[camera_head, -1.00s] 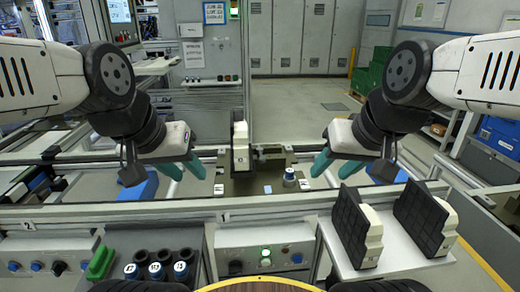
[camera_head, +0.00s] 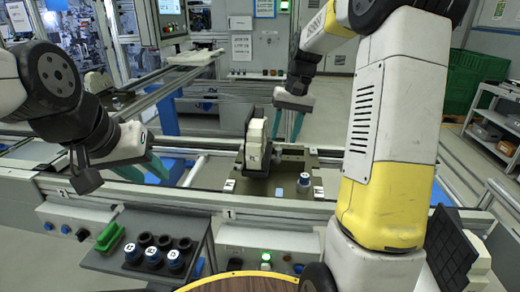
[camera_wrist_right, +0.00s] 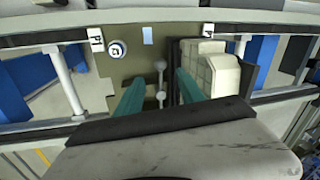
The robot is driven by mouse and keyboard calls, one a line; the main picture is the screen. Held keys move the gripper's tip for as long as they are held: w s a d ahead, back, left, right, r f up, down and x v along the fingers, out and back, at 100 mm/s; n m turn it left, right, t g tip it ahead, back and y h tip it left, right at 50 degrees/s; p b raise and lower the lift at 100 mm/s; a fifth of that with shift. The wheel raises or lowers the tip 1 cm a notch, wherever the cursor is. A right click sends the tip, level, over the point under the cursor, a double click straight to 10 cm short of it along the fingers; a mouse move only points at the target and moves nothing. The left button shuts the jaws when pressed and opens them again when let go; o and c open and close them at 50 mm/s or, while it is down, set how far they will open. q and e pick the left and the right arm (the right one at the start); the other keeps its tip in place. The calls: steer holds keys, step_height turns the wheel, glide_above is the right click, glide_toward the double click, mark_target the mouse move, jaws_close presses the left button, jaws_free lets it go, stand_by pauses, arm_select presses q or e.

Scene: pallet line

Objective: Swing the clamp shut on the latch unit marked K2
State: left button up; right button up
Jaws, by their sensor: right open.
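A dark fixture plate (camera_head: 277,190) in the middle of the head view carries a white-and-black block (camera_head: 258,145), a blue-topped round part (camera_head: 304,183) and a grey metal piece (camera_head: 291,158). I cannot read a K2 mark on any of them. My right gripper (camera_head: 288,124) is open above the far side of the plate. In the right wrist view its teal fingers (camera_wrist_right: 161,84) straddle, in the picture, a metal rod with ball ends (camera_wrist_right: 160,68); contact cannot be told. The block (camera_wrist_right: 218,72) is right of them. My left gripper (camera_head: 142,171) is open and empty at the left.
A tray (camera_head: 193,225) with a green piece (camera_head: 110,237) and several marked caps stands at the front left. A control box (camera_head: 235,236) with a lit green button is below the rail. A black-and-white block (camera_head: 455,248) is at the right. My raised right arm hides part of the right side.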

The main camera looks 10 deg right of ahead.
mark_target(278, 157)
steer(key=f, duration=0.2)
steer(key=a+f, duration=0.1)
steer(key=f, duration=0.5)
steer(key=shift+w+a, duration=0.25)
steer(key=shift+a, duration=0.05)
jaws_close()
steer(key=shift+r, duration=0.1)
stand_by(1.0)
